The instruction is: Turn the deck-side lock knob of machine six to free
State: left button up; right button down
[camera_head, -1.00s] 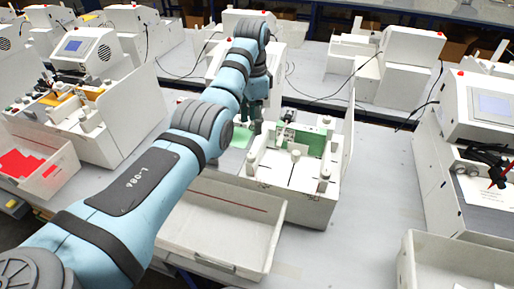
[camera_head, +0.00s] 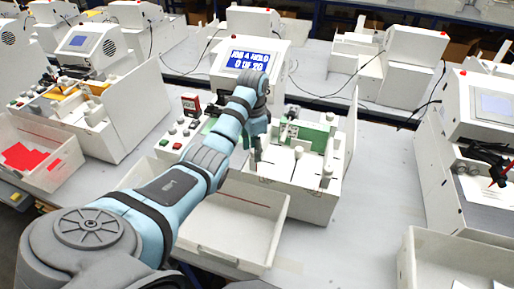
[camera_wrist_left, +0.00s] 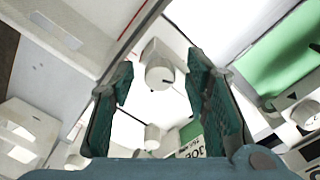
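The middle machine (camera_head: 252,58) has a lit blue screen and a white deck with several upright white knobs. My left gripper (camera_wrist_left: 160,76) is open over this deck, with its teal fingers pointing at it. In the left wrist view a white knob (camera_wrist_left: 160,66) with a dark mark shows between the fingertips, with gaps visible at its sides. A smaller white knob (camera_wrist_left: 152,136) shows nearer the wrist. In the head view the left gripper (camera_head: 252,150) partly hides the deck's left side. I cannot read a machine number. My right gripper is not in view.
A green plate (camera_head: 307,136) stands on the deck. A control panel with coloured buttons (camera_head: 180,132) is left of my wrist. An open white tray (camera_head: 270,240) sits in front. Other machines stand at left and right (camera_head: 485,105).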

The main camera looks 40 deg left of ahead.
pick_arm(q)
jog(key=shift+w+d, duration=0.1)
jog(key=shift+w, duration=0.05)
grip_shut()
jog(key=shift+n, duration=0.4)
jog(key=n, duration=0.5)
jog(key=shift+n, duration=0.3)
jog(key=n, duration=0.5)
jog(key=shift+n, duration=0.4)
jog(key=shift+o, duration=1)
grip_release()
